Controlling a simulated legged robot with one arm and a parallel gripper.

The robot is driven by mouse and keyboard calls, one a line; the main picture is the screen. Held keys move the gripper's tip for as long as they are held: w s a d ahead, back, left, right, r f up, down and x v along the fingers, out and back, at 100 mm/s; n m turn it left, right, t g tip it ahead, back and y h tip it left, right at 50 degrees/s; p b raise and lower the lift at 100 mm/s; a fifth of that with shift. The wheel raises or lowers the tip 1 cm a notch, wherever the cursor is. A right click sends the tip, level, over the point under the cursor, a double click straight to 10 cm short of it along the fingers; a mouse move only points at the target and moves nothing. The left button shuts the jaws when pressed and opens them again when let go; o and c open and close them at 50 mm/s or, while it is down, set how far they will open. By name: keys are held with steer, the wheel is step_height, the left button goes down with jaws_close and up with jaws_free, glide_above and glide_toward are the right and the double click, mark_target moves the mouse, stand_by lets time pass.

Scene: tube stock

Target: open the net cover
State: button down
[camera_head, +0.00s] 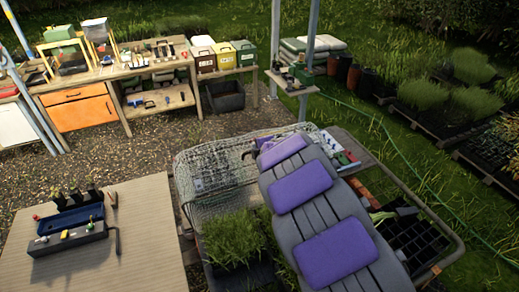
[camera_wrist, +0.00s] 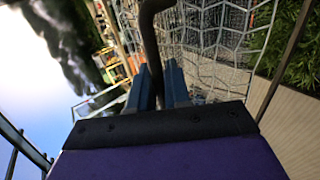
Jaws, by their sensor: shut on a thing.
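The net cover (camera_head: 213,170) is a pale wire-like mesh on a rounded tube frame at the middle of the head view, behind green seedlings (camera_head: 236,238). It looks tilted up, though my arm hides its right part. The mesh also shows in the wrist view (camera_wrist: 215,42). My gripper (camera_wrist: 160,84) has its two blue fingers shut around a dark curved bar (camera_wrist: 150,35), which appears to be part of the cover's frame. In the head view, the fingertips and their grip are hidden behind my arm.
A table (camera_head: 150,215) with a blue tray (camera_head: 70,220) and small tools stands at the front left. A workbench (camera_head: 120,72) with boxes runs along the back. A post (camera_head: 275,50) and small shelf (camera_head: 291,86) stand behind the cover. A black cell tray (camera_head: 415,245) lies right of my arm.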

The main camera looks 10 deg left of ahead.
steer(key=shift+f, duration=0.2)
steer(key=c, duration=1.3)
jaws_free()
steer(key=v, duration=1.7)
steer(key=shift+b, duration=0.35)
steer(key=shift+r, duration=0.1)
